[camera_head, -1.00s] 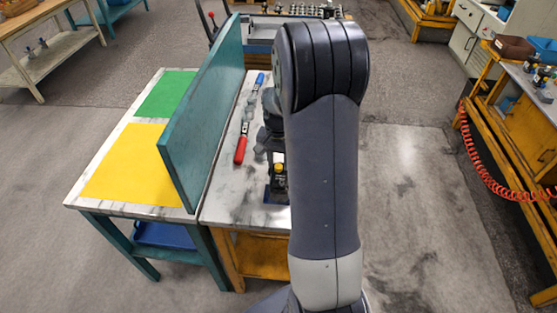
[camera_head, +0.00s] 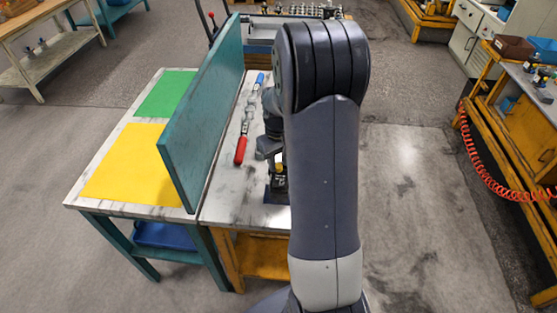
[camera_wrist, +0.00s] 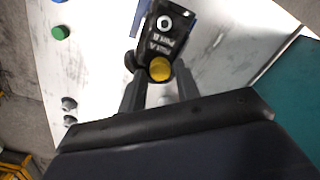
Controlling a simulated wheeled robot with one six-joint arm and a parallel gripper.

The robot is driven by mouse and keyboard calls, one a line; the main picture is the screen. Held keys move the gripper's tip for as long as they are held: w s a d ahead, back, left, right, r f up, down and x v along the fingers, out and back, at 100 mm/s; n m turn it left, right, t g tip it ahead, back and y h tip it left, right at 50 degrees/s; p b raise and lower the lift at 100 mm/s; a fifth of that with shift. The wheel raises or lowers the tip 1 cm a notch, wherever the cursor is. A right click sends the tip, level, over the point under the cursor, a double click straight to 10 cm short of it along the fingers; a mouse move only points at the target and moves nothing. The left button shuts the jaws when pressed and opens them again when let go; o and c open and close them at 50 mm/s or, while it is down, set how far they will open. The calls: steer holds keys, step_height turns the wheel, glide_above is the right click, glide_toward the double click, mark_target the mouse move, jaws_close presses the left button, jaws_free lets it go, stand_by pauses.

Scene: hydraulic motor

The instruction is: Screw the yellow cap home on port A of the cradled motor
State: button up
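The dark motor (camera_head: 277,190) sits on the bench, mostly hidden behind my arm in the head view. The wrist view shows its black body (camera_wrist: 167,40) with white port lettering and an open white-ringed port (camera_wrist: 164,22). The yellow cap (camera_wrist: 160,69) is at the motor's near end by the lettering; how far it is threaded cannot be told. It also shows in the head view (camera_head: 279,168). My gripper (camera_wrist: 159,88) has its fingers apart, one on each side of the cap in the picture, with visible gaps. Contact with the cap does not show.
A red-handled wrench (camera_head: 241,148) lies left of the motor. A teal upright panel (camera_head: 205,110) borders the bench on the left. A green cap (camera_wrist: 61,33) and two small grey fittings (camera_wrist: 69,104) lie to the left in the wrist view.

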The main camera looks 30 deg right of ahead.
steer(key=shift+n, duration=0.3)
steer(key=shift+c, duration=0.2)
jaws_close()
steer(key=m, duration=0.5)
steer(key=shift+m, duration=0.4)
steer(key=m, duration=0.4)
steer(key=shift+f+m, duration=0.1)
steer(key=shift+m, duration=0.2)
